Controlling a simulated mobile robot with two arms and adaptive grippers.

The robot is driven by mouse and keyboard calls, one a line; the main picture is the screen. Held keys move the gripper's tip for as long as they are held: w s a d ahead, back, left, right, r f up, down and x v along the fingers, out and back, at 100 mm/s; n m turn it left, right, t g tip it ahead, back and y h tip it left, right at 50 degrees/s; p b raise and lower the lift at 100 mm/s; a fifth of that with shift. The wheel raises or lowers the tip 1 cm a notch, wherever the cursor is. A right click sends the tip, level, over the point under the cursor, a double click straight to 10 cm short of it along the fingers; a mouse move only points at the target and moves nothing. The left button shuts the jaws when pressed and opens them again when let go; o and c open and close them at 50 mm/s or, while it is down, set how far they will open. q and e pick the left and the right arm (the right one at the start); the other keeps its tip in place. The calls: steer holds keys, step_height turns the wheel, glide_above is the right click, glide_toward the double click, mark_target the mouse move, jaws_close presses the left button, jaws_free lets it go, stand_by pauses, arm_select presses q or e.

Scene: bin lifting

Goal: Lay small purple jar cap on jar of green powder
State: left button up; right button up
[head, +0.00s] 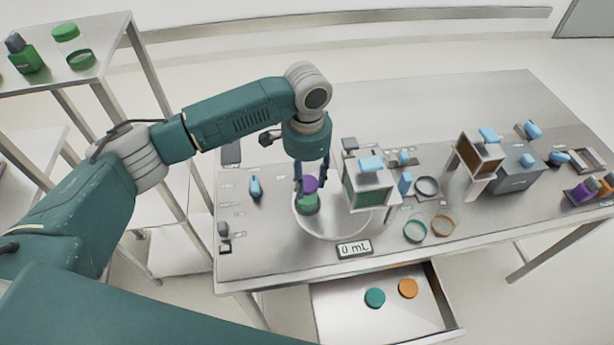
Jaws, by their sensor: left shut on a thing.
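The small purple jar cap (310,184) is at the fingertips of my left gripper (309,182), which is shut on it. The jar of green powder (308,204) stands on a round plate (331,231) on the metal table. The cap is directly over the jar's mouth in the head view. I cannot tell whether it touches the rim. My gripper reaches down from above, its fingers on either side of the cap. My right gripper is not in view.
A green-windowed box (368,190) stands close right of the jar. A "0 mL" display (354,248) sits in front of the plate. Below, an open drawer (340,318) holds a teal cap (375,298) and an orange cap (408,288). A shelf (110,45) stands at left. The table's back is clear.

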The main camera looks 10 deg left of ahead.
arm_select(q)
steer(key=shift+f, duration=0.1)
stand_by(0.5)
steer(key=shift+f+p, duration=0.5)
steer(key=shift+f, duration=0.3)
stand_by(0.6)
steer(key=shift+f+p, duration=0.1)
steer(key=shift+p, duration=0.4)
stand_by(0.6)
steer(key=o, duration=1.3)
steer(key=shift+o, duration=0.2)
step_height(320, 180, up, 3)
steer(key=p, duration=0.3)
steer(key=shift+w+r+p, duration=0.1)
steer(key=shift+r+p, duration=0.75)
steer(key=shift+r, duration=1.65)
